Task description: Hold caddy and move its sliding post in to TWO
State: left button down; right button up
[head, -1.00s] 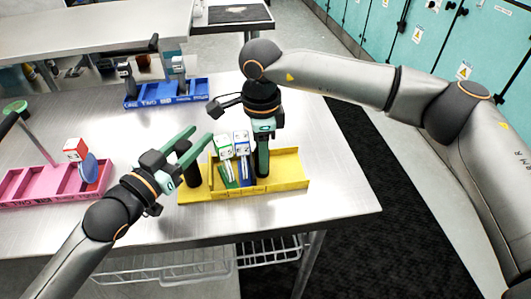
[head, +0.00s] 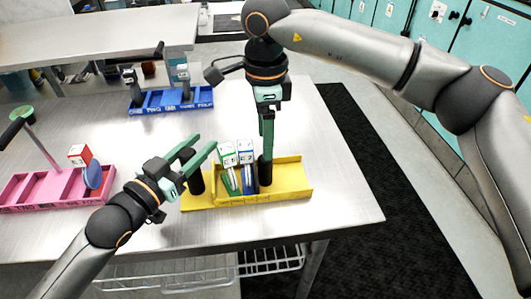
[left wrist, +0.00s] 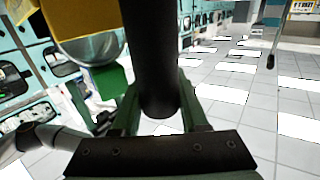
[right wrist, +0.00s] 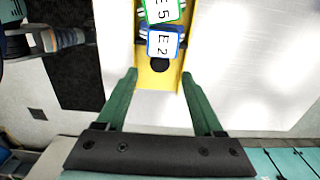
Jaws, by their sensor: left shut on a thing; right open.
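The yellow caddy (head: 290,180) stands on the steel table. A green block (head: 228,160) and a blue block (head: 247,158) stand tilted side by side in it. A black sliding post (head: 265,175) stands just right of the blue block; its round top (right wrist: 160,64) shows in the right wrist view. My right gripper (head: 267,143) points down above this post, open and empty. My left gripper (head: 200,160) is shut on the black upright handle (head: 196,183) at the caddy's left end; the handle (left wrist: 150,60) fills the left wrist view. The caddy's slot lettering is too small to read surely.
A pink caddy (head: 45,190) with a red-topped block stands at the left. A blue caddy (head: 170,100) stands at the back left. The table is bare right of the yellow caddy, up to its right edge (head: 365,180).

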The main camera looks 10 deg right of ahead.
aim_at(263, 170)
jog(key=shift+r, duration=2.1)
